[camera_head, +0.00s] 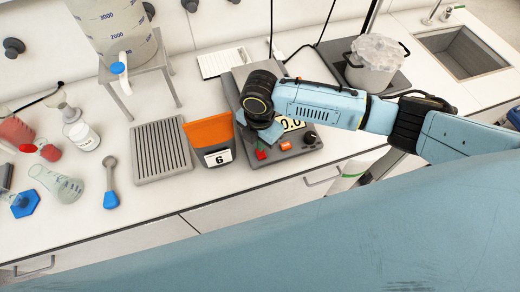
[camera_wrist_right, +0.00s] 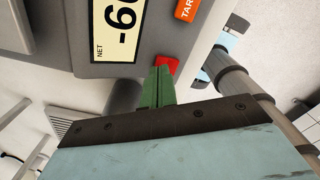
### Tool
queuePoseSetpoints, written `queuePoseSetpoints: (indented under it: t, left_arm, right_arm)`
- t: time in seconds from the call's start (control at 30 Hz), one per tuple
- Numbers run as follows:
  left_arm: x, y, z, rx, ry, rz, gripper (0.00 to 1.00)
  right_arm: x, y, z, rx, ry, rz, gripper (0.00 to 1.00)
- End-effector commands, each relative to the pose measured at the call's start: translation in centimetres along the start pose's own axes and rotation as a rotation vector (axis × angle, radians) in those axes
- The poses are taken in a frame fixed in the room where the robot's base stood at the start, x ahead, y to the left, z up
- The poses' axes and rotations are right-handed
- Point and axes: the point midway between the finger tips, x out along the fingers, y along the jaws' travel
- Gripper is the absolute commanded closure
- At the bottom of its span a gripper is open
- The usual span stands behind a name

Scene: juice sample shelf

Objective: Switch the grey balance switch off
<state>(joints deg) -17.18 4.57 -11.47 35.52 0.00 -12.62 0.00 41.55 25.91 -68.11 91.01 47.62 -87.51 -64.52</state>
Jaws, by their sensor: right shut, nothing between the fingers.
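The grey balance (camera_head: 240,86) stands on the white counter, with a lit display (camera_head: 292,124) on its sloping front, partly covered by my arm. Its red switch (camera_head: 261,155) sits at the front left, and it also shows in the right wrist view (camera_wrist_right: 167,63). My right gripper (camera_wrist_right: 158,72) is shut and empty, with its green fingertips right at the edge of the red switch. I cannot tell whether they touch it or which way the switch is set. In the head view, the wrist hides most of the fingers. My left gripper is not in view.
An orange tare button (camera_head: 286,146) and a black knob (camera_head: 310,138) sit right of the switch. An orange container marked 6 (camera_head: 209,137) stands close left of the balance, beside a grey ribbed tray (camera_head: 160,150). A pot (camera_head: 373,65) stands at the right.

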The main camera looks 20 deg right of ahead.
Motion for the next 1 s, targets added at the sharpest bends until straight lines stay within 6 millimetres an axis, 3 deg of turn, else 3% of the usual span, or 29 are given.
queuePoseSetpoints:
  t: [0.43, 0.7, 1.0]
  left_arm:
    - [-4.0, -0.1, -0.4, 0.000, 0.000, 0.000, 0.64]
    - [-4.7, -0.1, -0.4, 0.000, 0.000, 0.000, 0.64]
    - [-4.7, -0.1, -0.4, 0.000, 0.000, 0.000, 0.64]
  right_arm:
    - [-3.6, 0.0, 0.0, 0.000, -0.001, 0.000, 1.00]
    - [-5.5, 0.0, 0.0, 0.000, -0.001, 0.001, 1.00]
    - [-5.5, 0.0, 0.0, 0.001, -0.001, 0.001, 1.00]
